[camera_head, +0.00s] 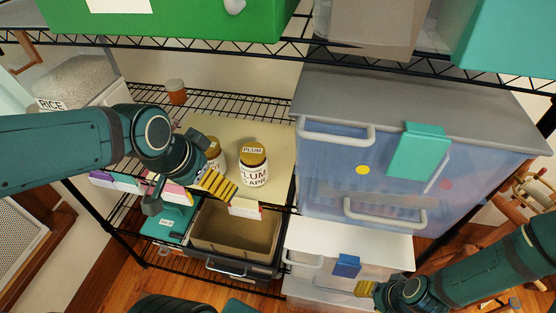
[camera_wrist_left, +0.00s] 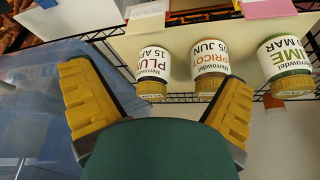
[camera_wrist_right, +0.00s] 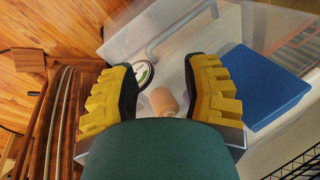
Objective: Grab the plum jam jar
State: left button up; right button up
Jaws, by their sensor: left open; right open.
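The plum jam jar (camera_head: 253,170) stands on a cream shelf board, with a gold lid and a white label reading PLUM. In the left wrist view, the plum jar (camera_wrist_left: 151,68) appears inverted, between the fingertips' directions but beyond them. My left gripper (camera_head: 218,185) is open and empty, just left of the plum jar and apart from it. An apricot jar (camera_wrist_left: 209,66) stands beside it, partly hidden by my left gripper in the head view. A lime jar (camera_wrist_left: 286,62) is beyond that. My right gripper (camera_head: 367,288) is open and empty, low at the right.
A large translucent bin (camera_head: 340,165) stands close to the right of the plum jar. A wire shelf with a green box (camera_head: 170,20) hangs above. An open brown bin (camera_head: 235,228) is below the board. A small orange jar (camera_head: 176,92) stands behind.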

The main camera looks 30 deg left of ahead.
pick_arm(q)
jog(key=b, duration=0.1)
send_near(252, 150)
jog(key=x, duration=0.5)
jog(key=shift+f, duration=0.25)
jog(key=shift+b+x, duration=0.95)
jog(key=shift+x, duration=1.6)
jog(key=shift+r, duration=0.1)
jog(key=c, duration=1.4)
